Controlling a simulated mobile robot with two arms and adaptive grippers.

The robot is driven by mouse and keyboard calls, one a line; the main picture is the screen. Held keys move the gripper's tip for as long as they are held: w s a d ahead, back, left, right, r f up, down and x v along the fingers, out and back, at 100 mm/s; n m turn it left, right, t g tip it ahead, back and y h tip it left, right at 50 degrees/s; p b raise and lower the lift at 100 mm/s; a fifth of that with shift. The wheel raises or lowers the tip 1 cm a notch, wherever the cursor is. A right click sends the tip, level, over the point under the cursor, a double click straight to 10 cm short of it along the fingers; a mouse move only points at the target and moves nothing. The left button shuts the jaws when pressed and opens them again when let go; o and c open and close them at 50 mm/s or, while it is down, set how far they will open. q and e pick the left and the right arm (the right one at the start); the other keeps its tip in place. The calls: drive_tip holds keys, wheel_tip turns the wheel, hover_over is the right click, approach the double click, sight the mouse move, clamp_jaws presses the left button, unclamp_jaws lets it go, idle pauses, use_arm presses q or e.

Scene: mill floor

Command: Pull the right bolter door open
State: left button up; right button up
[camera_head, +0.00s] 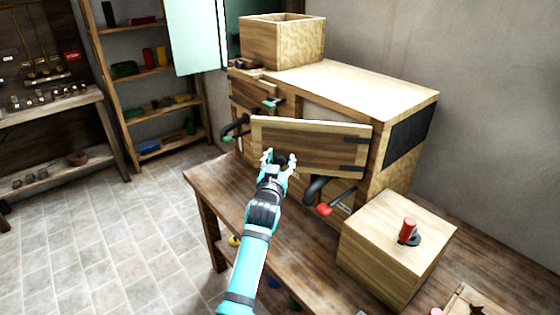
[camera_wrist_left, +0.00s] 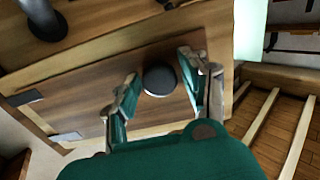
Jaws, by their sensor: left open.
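The bolter (camera_head: 385,95) is a wooden cabinet on the workbench. Its right door (camera_head: 325,145) has dark hinges on its right side. The door stands out at an angle from the front, its left end toward me, so it is partly open. My left gripper (camera_head: 278,160) is open in front of the door's lower left part. In the left wrist view the open fingers (camera_wrist_left: 160,92) stand on either side of the round black knob (camera_wrist_left: 160,80); I cannot tell whether they touch it. My right gripper is in neither view.
A wooden box with a red-handled part (camera_head: 408,230) stands at the right on the workbench (camera_head: 215,185). A black spout with a red lever (camera_head: 325,208) sits below the door. An open-topped wooden hopper (camera_head: 270,45) is on the bolter. The tiled floor at left is clear.

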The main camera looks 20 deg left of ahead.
use_arm(q)
drive_tip(key=shift+o, duration=0.3)
drive_tip(key=shift+s+d+f, duration=0.1)
drive_tip(key=shift+s+f, duration=0.05)
drive_tip(key=shift+s, duration=0.35)
drive_tip(key=s+d, duration=0.1)
drive_tip(key=s, duration=0.5)
drive_tip(key=shift+s+d, duration=0.15)
drive_tip(key=shift+s, duration=0.05)
